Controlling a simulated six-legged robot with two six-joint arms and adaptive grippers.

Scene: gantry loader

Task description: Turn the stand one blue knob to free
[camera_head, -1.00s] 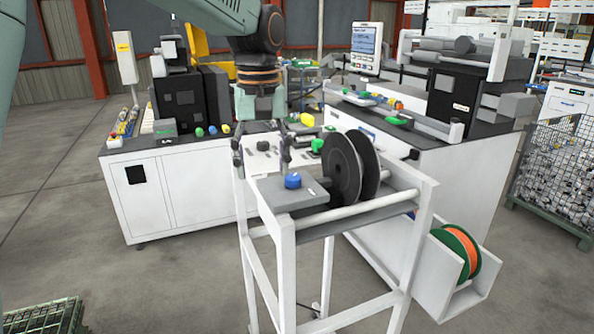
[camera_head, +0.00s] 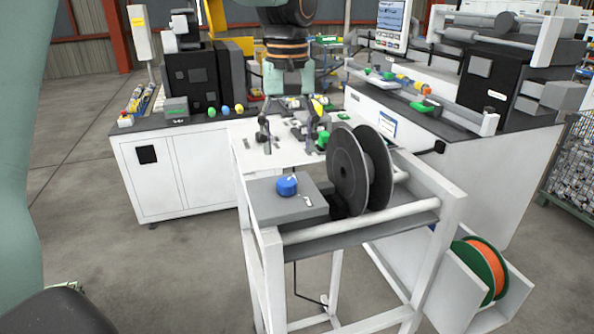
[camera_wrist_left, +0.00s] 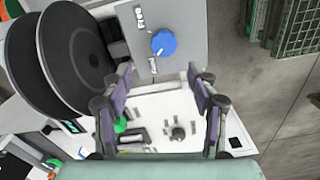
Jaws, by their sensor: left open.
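The blue knob (camera_head: 286,186) sits on a grey block (camera_head: 262,204) at the near end of the white stand (camera_head: 272,255). In the left wrist view the knob (camera_wrist_left: 163,43) lies beyond the fingertips, roughly midway between them. Printed labels are above and below it; the upper one seems to read FREE. A small pale mark on the knob seems to face the lower label. My left gripper (camera_head: 290,138) is open and empty, apart from the knob, above the white panel behind it; its fingers also show in the wrist view (camera_wrist_left: 160,78). My right gripper is not in view.
A black reel (camera_head: 350,172) stands right beside the block. A green knob (camera_head: 322,141) and small fittings are on the white panel (camera_head: 262,158). A spool with orange line (camera_head: 482,272) hangs low right. White cabinets stand behind; floor at left is clear.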

